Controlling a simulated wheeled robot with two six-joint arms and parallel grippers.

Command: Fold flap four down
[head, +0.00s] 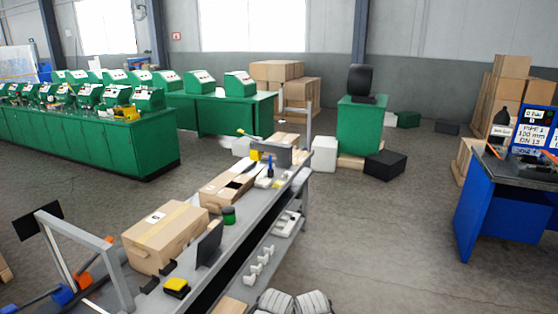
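An open cardboard carton (222,190) stands on the long grey bench, behind a closed carton. Its top shows brown flap panels and a dark gap toward its right end. Which panel is flap four, and how far each flap is folded, is too small to tell. The closed carton (165,237) has tape along its top and a white label. Neither of my grippers can be made out in the head view, and nothing is seen touching the open carton.
The grey bench (240,238) also carries a dark upright panel (209,243), a green tin (228,215) and a yellow-and-black item (176,287). A grey frame (88,243) stands at the lower left. A blue workbench (505,213) is at right. Open floor lies between.

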